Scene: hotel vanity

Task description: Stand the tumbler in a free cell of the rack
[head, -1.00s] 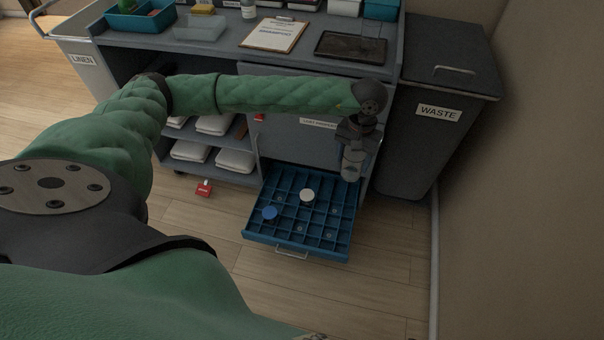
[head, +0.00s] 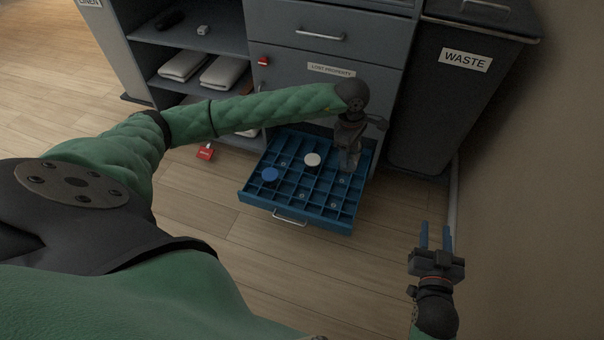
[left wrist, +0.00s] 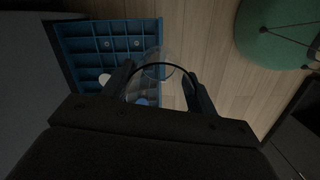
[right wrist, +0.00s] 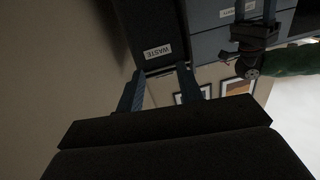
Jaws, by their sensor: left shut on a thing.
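The tumbler is clear glass; in the head view (head: 346,162) it hangs below my left gripper (head: 348,150), over the right part of the rack. In the left wrist view the tumbler (left wrist: 156,66) sits between the two fingers, which are shut on it. The rack (head: 325,224) is a blue, gridded, drawer-like tray with many square cells; it also shows in the left wrist view (left wrist: 100,28). I cannot tell whether the tumbler's bottom is inside a cell. My right gripper (head: 435,237) is open and empty, right of the rack.
A white round item (head: 313,160) and a blue round item (head: 270,174) stand in rack cells; several other cells show small clear round shapes. The grey waste bin (head: 440,110) stands at the right.

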